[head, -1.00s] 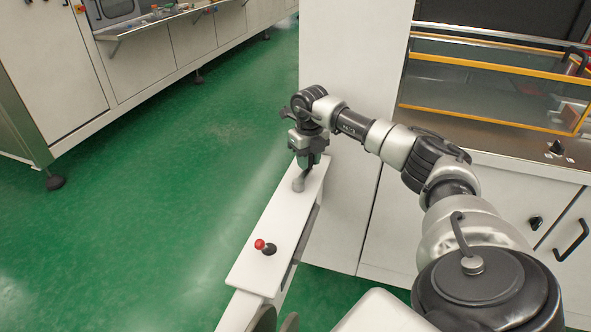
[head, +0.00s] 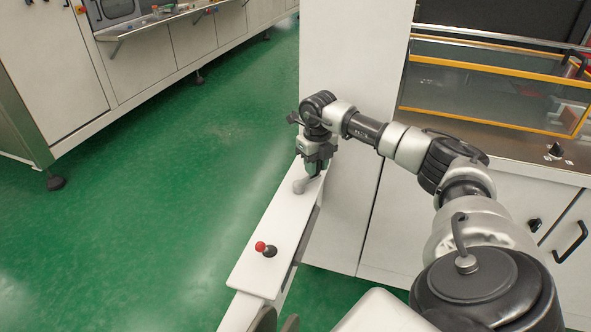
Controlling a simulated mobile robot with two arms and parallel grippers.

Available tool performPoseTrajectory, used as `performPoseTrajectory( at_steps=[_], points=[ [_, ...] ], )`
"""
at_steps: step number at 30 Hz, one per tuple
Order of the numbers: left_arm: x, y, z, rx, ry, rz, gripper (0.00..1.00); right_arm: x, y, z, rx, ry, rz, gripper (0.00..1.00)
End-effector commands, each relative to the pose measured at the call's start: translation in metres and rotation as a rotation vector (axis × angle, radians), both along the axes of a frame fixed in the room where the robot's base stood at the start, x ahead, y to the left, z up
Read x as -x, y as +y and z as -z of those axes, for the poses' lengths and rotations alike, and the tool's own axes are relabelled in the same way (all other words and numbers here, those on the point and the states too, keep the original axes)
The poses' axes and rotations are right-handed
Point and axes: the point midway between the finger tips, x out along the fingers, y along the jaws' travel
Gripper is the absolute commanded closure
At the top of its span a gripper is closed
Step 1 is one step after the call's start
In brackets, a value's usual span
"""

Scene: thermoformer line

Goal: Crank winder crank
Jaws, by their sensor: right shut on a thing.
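The winder is a long white narrow panel (head: 270,222) beside a tall white cabinet. A grey rounded part (head: 299,186), apparently part of the crank, shows on its far end. My right gripper (head: 315,171) points down just to the right of this part. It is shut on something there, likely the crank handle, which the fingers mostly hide. How the crank arm lies cannot be made out. My left gripper is not in view.
A red-balled lever (head: 260,246) with a black base stands on the near half of the panel. A tall white cabinet (head: 345,130) stands close to my right arm. Green floor (head: 180,190) is clear to the left, up to another machine line.

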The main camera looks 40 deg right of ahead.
Motion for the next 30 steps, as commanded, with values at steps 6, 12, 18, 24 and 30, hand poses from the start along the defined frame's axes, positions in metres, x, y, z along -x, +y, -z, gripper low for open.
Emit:
performPoseTrajectory(
  at_steps=[6, 12, 18, 24, 30],
  points=[
    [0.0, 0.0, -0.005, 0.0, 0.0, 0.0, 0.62, 0.014, 0.012, 0.005, -0.014, 0.008, -0.016, 1.0],
    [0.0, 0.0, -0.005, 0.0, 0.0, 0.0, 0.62, 0.015, 0.012, 0.005, -0.015, 0.004, -0.015, 1.0],
    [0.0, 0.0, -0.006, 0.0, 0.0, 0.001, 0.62, 0.017, 0.013, 0.004, -0.015, 0.001, -0.016, 1.0],
    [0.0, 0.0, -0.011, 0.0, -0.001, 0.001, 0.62, 0.028, 0.02, 0.003, -0.015, 0.001, -0.015, 1.0],
    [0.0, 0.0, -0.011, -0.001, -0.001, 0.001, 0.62, 0.032, 0.024, 0.003, -0.018, -0.003, -0.014, 1.0]
  ],
)
